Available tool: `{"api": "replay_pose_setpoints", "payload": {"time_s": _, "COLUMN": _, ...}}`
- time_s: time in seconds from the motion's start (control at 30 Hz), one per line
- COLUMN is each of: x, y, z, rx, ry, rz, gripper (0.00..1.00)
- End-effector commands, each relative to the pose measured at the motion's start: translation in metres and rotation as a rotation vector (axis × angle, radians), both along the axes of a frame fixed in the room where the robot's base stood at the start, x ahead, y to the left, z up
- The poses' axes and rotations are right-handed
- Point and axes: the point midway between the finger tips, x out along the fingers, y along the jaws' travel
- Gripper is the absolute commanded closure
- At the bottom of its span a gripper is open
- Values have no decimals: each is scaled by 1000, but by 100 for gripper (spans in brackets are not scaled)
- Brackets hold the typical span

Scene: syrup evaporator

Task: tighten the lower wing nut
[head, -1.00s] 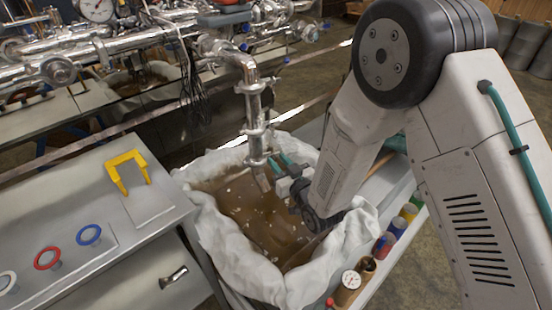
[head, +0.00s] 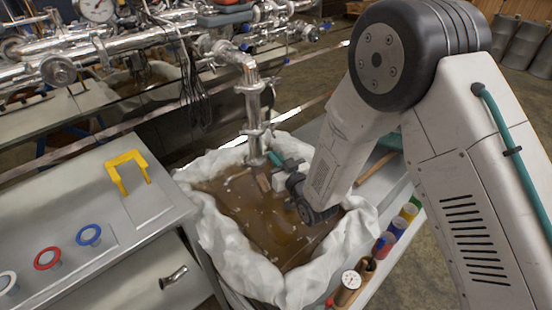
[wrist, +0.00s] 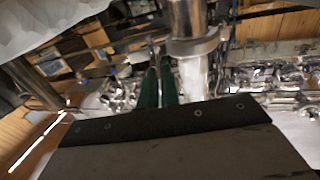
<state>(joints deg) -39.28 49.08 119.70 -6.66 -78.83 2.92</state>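A shiny vertical pipe (head: 252,105) comes down over a cloth-lined tub. It carries an upper clamp (head: 250,88) and a lower clamp (head: 255,132). The wing nuts are too small to make out. My gripper (head: 274,159), with teal fingers, is just right of the pipe's lower end, below the lower clamp. In the wrist view my gripper (wrist: 158,80) has its two teal fingers side by side, with a narrow gap between them. A clamp band around the pipe (wrist: 194,48) is just right of their tips. Whether anything is between the fingertips cannot be seen.
The tub's white cloth liner (head: 240,245) surrounds brown liquid (head: 275,225) below my gripper. A metal bench (head: 90,210) with a yellow handle (head: 127,170) and coloured rings stands left. Bottles and a gauge (head: 350,280) line the right shelf. Pipework fills the back.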

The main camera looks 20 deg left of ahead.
Motion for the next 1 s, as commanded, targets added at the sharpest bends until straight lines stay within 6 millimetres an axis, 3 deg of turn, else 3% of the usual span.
{"api": "replay_pose_setpoints", "payload": {"time_s": 0.37, "x": 4, "y": -4, "z": -1, "rx": 162, "ry": 166, "rz": 1, "gripper": 100}}
{"api": "replay_pose_setpoints", "payload": {"time_s": 1.0, "x": 12, "y": -12, "z": -8, "rx": 587, "ry": 602, "rz": 0, "gripper": 100}}
